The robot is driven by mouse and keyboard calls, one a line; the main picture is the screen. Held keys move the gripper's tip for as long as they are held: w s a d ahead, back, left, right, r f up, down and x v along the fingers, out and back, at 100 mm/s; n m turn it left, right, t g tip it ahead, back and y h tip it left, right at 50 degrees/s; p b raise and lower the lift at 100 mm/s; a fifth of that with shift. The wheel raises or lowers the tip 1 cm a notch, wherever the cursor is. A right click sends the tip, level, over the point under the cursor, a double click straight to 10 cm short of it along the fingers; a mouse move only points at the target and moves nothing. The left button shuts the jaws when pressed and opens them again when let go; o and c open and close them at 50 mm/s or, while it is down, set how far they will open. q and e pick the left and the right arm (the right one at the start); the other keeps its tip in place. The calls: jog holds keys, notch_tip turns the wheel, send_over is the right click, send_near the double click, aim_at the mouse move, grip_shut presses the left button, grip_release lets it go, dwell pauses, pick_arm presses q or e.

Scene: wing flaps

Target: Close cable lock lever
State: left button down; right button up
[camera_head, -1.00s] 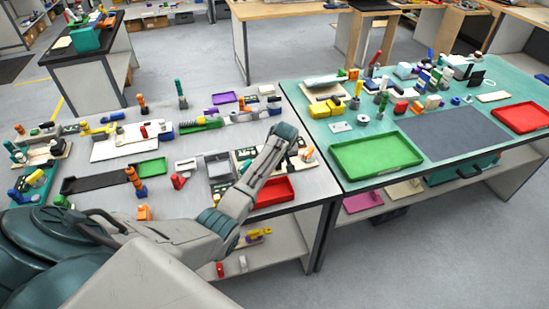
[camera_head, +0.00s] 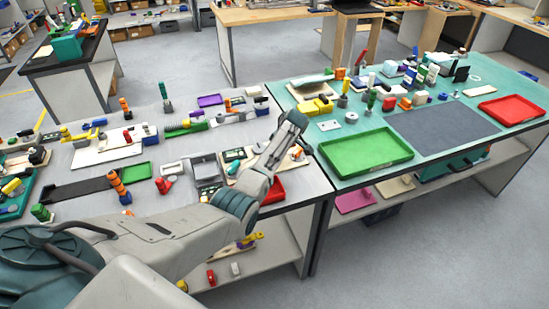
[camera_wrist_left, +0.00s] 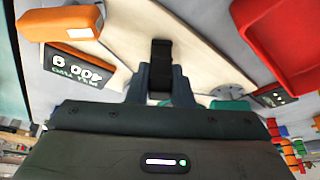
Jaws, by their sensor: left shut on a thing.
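My left gripper (camera_wrist_left: 161,85) is seen from its own wrist, with its two dark fingers closed on a black lever-like piece (camera_wrist_left: 161,55). The piece stands out over a pale wooden board (camera_wrist_left: 125,30). I take this piece for the cable lock lever; its pivot and the cable are hidden. In the head view my left gripper (camera_head: 293,122) is over the right end of the grey table, and its fingertips are hard to make out. My right gripper is in neither view.
Near the gripper are an orange block (camera_wrist_left: 60,23), a labelled orange-and-black box (camera_wrist_left: 78,68) and a red tray (camera_wrist_left: 285,40). The grey table (camera_head: 240,170) is crowded. The teal table (camera_head: 350,185) to the right holds a green tray (camera_head: 366,153).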

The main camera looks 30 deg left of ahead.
pick_arm(q)
jog(key=c, duration=1.3)
grip_release()
jog(key=b+v, duration=0.3)
jog(key=v, duration=0.8)
jog(key=shift+f, duration=0.1)
